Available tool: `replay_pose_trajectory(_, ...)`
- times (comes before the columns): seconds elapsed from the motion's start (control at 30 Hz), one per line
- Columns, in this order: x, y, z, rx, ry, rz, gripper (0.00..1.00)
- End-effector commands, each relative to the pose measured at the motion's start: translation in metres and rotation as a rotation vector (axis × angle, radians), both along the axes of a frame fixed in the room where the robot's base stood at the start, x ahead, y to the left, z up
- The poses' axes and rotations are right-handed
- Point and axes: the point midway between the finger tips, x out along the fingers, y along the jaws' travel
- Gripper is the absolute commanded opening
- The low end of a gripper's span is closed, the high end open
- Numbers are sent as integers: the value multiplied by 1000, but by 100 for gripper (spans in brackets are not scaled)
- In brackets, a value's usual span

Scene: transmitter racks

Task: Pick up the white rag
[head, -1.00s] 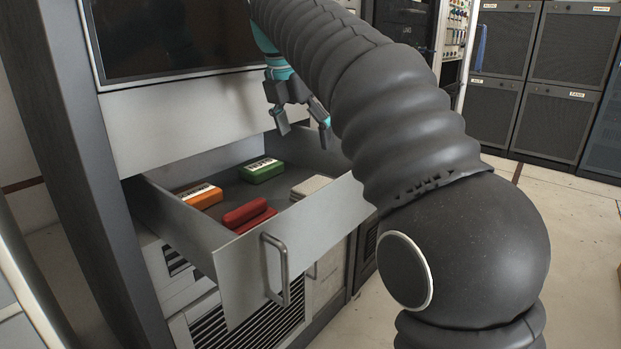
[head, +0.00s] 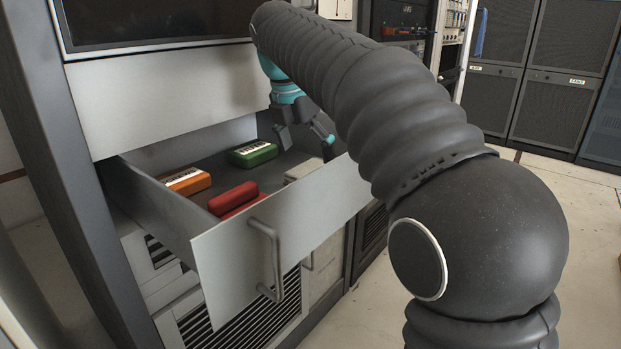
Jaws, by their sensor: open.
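The white rag (head: 299,172) is a pale folded block at the right end of the open drawer (head: 262,256). Its right and lower parts are hidden by the drawer's front panel. My gripper (head: 306,142) is open and empty, fingers pointing down. It hangs over the right part of the drawer, just above the rag in the picture. I cannot tell the exact gap between the fingertips and the rag.
The drawer also holds a green box (head: 254,154), an orange box (head: 187,181) and red items (head: 235,197). The drawer's handle (head: 272,262) sticks out in front. A dark screen (head: 150,20) is above. Cabinets (head: 530,85) stand at the back right.

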Motion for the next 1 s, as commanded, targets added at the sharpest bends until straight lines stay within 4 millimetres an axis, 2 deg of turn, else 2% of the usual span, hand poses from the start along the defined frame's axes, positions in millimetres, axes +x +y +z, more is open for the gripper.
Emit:
replay_pose_trajectory(0.03, 0, -1, -12, -2, 4, -1, 96)
replay_pose_trajectory(0.1, 2, -2, -22, -1, 2, -2, 96)
replay_pose_trajectory(0.23, 6, -6, -36, -1, 2, -2, 96)
replay_pose_trajectory(0.57, 7, -7, -42, 0, 2, -3, 96)
replay_pose_trajectory(0.67, 7, -7, -42, 0, 2, -3, 76)
replay_pose_trajectory(0.8, 7, -7, -42, 0, 2, -3, 41)
replay_pose_trajectory(1.0, 7, -7, -42, 0, 2, -3, 39)
